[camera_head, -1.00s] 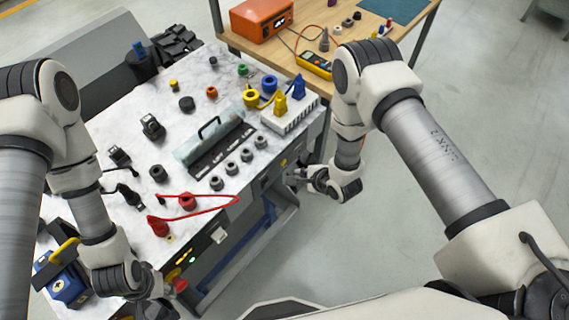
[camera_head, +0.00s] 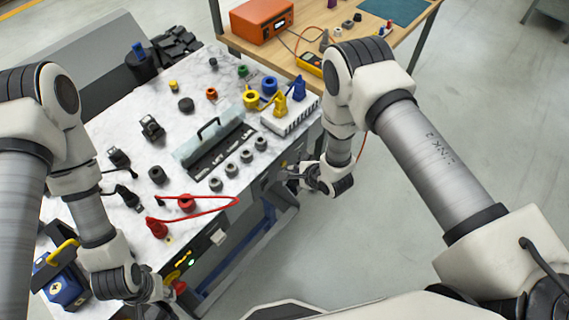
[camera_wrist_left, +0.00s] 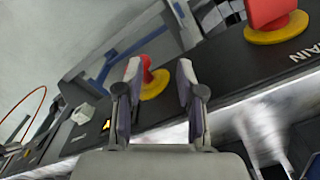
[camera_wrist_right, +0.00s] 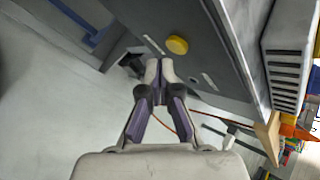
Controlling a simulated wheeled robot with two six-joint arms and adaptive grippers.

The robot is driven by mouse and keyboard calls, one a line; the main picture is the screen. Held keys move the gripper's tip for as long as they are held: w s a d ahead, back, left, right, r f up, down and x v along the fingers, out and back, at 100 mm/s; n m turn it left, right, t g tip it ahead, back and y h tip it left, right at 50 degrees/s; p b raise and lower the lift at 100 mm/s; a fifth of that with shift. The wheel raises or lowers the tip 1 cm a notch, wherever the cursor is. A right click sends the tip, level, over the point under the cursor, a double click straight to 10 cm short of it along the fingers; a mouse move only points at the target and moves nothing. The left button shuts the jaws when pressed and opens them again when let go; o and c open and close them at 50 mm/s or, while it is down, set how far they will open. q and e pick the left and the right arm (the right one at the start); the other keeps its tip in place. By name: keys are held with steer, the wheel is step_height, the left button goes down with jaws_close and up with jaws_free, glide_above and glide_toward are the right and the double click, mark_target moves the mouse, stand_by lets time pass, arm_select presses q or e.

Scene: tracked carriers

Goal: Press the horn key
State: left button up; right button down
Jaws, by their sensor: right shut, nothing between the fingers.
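No key can be read as the horn key; the lettering in the head view is too small. A yellow round button (camera_wrist_right: 177,45) is on the grey front panel in the right wrist view. My right gripper (camera_wrist_right: 160,70) is shut and empty, its tips just beside and below that button in the picture, with no clear contact. In the head view it is at the cart's front side (camera_head: 290,178). My left gripper (camera_wrist_left: 158,75) is open at the cart's near front corner. A red button on a yellow ring (camera_wrist_left: 153,84) shows beyond and between its fingers.
The marble-topped cart (camera_head: 210,75) carries a black labelled strip under a clear cover (camera_head: 208,146), several round grey caps (camera_head: 231,169), a red cable (camera_head: 215,209) and a white slotted box (camera_head: 291,118). A wooden bench (camera_head: 270,50) stands behind. Floor to the right is clear.

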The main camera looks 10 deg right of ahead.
stand_by(0.7)
steer(key=shift+w+a, duration=0.25)
steer(key=shift+w, duration=0.1)
steer(key=shift+w+a, duration=0.2)
steer(key=shift+w, duration=0.1)
stand_by(0.6)
steer(key=shift+s+d, duration=0.45)
steer(key=shift+s, duration=0.2)
steer(key=s+d+p, duration=0.1)
steer(key=s, duration=0.1)
steer(key=s+d, duration=0.2)
steer(key=shift+p, duration=0.4)
